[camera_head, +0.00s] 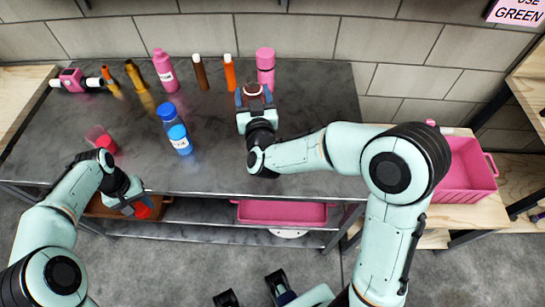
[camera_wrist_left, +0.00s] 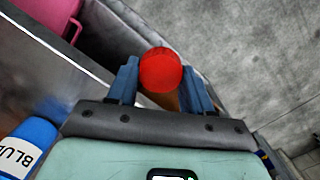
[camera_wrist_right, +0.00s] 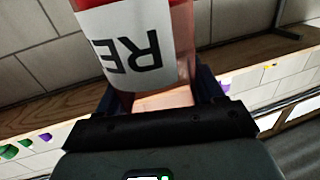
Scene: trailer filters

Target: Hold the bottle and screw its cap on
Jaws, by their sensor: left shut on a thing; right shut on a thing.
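My left gripper (camera_head: 133,205) is shut on a round red cap (camera_head: 143,209), out past the table's front edge. The left wrist view shows the cap (camera_wrist_left: 161,70) between the fingertips. My right gripper (camera_head: 255,98) is shut on a reddish bottle (camera_head: 253,90) above the back middle of the table. The right wrist view shows the bottle (camera_wrist_right: 130,45) with a white label, upside down in that view and reading "RE"; the rest is cut off. The cap and the bottle are far apart. Much of the bottle is hidden in the head view.
Pink, brown, orange and amber bottles stand along the back. A pink crate (camera_head: 468,172) is at the right. The table (camera_head: 325,105) is clear on its right.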

